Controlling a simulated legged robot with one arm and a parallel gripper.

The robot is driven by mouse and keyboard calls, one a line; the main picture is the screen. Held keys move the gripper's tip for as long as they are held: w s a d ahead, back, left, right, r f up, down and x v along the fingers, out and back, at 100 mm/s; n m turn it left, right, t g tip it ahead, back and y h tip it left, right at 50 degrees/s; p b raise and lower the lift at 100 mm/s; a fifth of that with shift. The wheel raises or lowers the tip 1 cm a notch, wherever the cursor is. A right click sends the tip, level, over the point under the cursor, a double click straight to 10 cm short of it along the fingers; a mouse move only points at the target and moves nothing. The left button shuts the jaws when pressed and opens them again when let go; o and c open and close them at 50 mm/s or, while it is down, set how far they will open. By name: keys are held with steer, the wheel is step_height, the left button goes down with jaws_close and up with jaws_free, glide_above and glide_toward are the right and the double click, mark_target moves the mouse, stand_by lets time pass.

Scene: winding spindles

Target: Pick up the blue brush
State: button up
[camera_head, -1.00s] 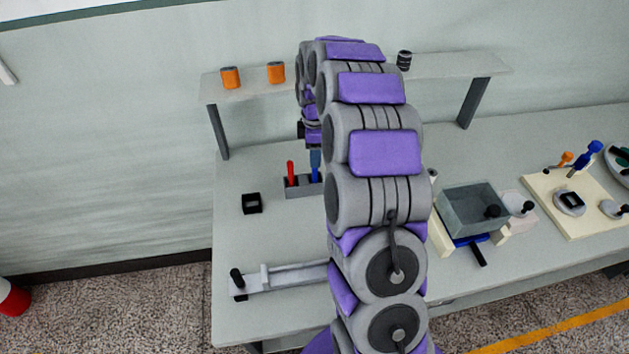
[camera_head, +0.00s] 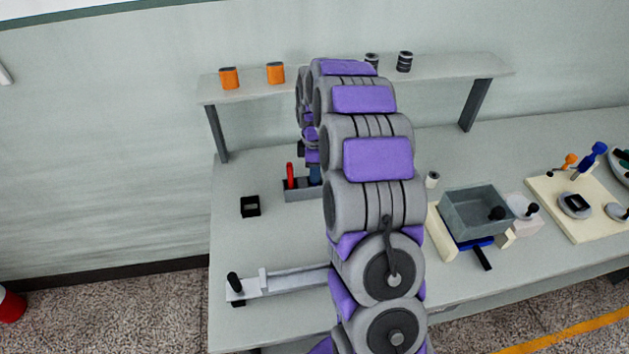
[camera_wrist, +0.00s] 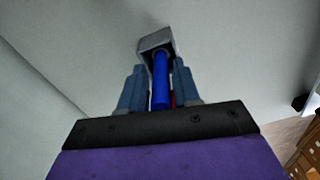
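The blue brush shows in the wrist view as an upright blue handle (camera_wrist: 162,82) between my two fingers. Its lower part is hidden in a grey holder (camera_head: 304,194); in the wrist view the holder's end (camera_wrist: 156,40) lies beyond the fingertips. My gripper (camera_wrist: 160,72) is open around the handle, with a narrow gap seeming to show on each side. In the head view my gripper (camera_head: 314,173) is low over the right part of the holder and mostly covers the blue brush. A red-handled brush (camera_head: 290,175) stands just left of it.
A raised shelf (camera_head: 440,67) with orange spools (camera_head: 229,78) and dark spools (camera_head: 405,61) stands behind. A small black block (camera_head: 250,206) lies left of the holder. A grey rail fixture (camera_head: 280,282) is nearer. A grey bin (camera_head: 474,208) is to the right.

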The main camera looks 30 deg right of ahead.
jaws_close()
